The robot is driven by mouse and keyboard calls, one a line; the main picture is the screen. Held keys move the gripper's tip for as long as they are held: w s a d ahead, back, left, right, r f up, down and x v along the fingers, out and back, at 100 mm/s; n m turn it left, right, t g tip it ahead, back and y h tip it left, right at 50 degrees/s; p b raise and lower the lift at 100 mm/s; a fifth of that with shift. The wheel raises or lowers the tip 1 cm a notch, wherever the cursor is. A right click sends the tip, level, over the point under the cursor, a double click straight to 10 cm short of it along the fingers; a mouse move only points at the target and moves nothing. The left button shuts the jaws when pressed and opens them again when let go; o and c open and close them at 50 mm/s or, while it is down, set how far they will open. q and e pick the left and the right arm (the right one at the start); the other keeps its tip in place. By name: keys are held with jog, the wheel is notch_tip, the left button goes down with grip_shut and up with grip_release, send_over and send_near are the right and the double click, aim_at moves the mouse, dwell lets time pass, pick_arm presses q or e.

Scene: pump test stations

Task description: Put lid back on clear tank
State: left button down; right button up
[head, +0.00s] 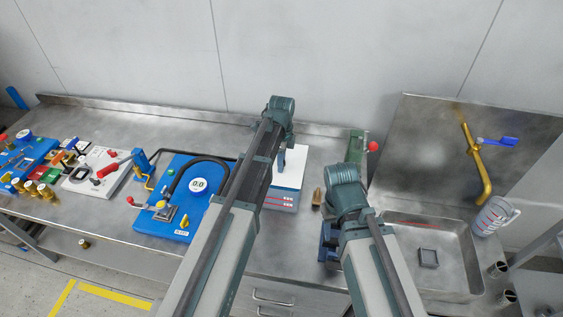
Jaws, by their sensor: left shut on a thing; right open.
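The clear tank (281,202), with red marks on its front, stands on the steel bench near the middle, partly hidden by my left arm. A white flat lid (293,168) shows at its top; I cannot tell whether it rests on the rim or is held just above it. My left gripper (282,159) comes down over the lid from above and is shut on it, mostly hidden behind my arm. My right gripper (328,244) is open and empty, low over the bench between the tank and the sink.
A blue pump station (170,222) with a gauge and black hose stands left of the tank. A small brown piece (317,197) and a green post with a red knob (372,146) stand to its right. The sink basin (455,281) and a measuring jug (492,217) lie further right.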

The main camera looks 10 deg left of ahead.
pick_arm(q)
jog(key=shift+f+b, duration=1.05)
jog(key=shift+f, duration=0.1)
dwell(0.9)
grip_release()
dwell(0.6)
jog(key=shift+r, duration=0.1)
notch_tip(320, 180, up, 8)
jog(key=p, duration=0.8)
dwell(0.3)
dwell(0.4)
